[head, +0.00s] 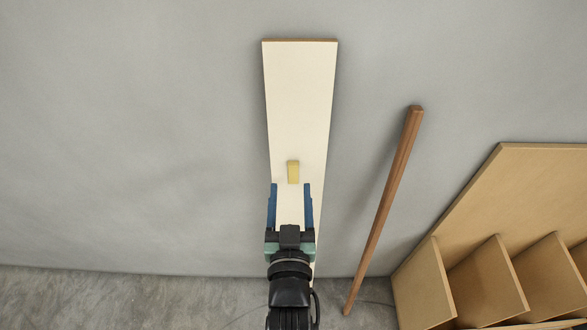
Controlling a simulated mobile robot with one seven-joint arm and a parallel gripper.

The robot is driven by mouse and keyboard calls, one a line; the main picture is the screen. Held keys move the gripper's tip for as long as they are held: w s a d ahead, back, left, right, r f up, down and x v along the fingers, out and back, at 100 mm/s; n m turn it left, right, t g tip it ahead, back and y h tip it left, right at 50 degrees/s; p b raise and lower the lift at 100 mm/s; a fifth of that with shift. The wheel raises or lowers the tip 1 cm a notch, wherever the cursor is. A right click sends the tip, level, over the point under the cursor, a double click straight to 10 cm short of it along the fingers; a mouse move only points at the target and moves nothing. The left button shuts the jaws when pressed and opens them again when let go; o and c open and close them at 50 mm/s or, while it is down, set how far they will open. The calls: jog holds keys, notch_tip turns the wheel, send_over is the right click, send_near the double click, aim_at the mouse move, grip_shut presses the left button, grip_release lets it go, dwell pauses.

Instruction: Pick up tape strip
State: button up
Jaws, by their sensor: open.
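The tape strip (293,172) looks like a short yellow piece on a long pale board (300,95), near the middle of the head view. My gripper (290,185) comes up from the bottom of the view with its two blue fingers apart. In the picture the strip lies just beyond the fingertips, roughly centred between their lines. Nothing shows between the fingers except the pale board. I cannot tell the gripper's height above the board. The near part of the board is hidden by my gripper and arm.
A tan wooden unit with upright dividers (515,180) fills the lower right. The grey surface (130,130) to the left is clear.

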aim_at(293, 167)
jog(key=shift+w+d, duration=0.15)
jog(key=shift+w, duration=1.2)
jog(key=shift+w+d, duration=0.15)
jog(key=shift+w, duration=1.15)
grip_shut()
